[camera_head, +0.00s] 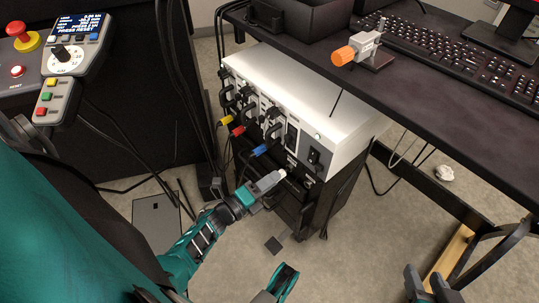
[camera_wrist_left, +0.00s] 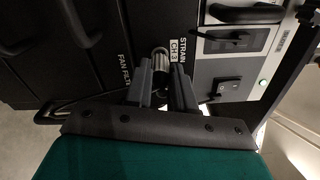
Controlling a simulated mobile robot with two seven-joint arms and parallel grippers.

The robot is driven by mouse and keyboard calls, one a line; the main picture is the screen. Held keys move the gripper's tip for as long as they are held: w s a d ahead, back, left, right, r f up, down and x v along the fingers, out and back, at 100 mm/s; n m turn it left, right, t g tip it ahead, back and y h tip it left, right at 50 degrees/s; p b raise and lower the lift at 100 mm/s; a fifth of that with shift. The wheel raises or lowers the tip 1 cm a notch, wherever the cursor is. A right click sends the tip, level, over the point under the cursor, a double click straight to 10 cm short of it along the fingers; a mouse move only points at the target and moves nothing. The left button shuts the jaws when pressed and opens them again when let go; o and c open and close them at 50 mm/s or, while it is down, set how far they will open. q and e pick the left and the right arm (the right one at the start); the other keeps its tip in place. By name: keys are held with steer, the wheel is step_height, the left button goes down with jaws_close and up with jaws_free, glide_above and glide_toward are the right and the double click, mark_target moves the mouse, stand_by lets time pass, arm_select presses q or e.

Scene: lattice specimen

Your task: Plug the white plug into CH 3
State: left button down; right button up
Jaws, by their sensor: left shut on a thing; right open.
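My left gripper (camera_head: 272,181) is shut on the white plug (camera_head: 282,173), whose pale end shows just past the fingertips, in front of the equipment rack. In the left wrist view the fingers (camera_wrist_left: 161,88) are close together, with a dark, rounded part between their tips. A label reading STRAIN CH 3 (camera_wrist_left: 178,50) is on the black panel beside the fingertips. The socket itself is not clear, and I cannot tell whether the plug touches the panel. My right gripper (camera_head: 430,285) is open and empty at the lower right of the head view.
The white-topped unit (camera_head: 318,95) has black cables and yellow (camera_head: 226,120), red (camera_head: 238,131) and blue (camera_head: 260,150) plugs on its front. A dark desk (camera_head: 420,90) overhangs at right. A control panel (camera_head: 70,55) stands at upper left.

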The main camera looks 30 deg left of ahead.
arm_select(q)
steer(key=shift+w+d, duration=0.15)
steer(key=shift+w, duration=0.4)
steer(key=shift+w+d+r, duration=0.1)
steer(key=shift+w, duration=0.25)
stand_by(0.7)
steer(key=shift+c, duration=2)
jaws_free()
steer(key=shift+s, duration=0.1)
steer(key=p+v, duration=0.1)
steer(key=v, duration=0.4)
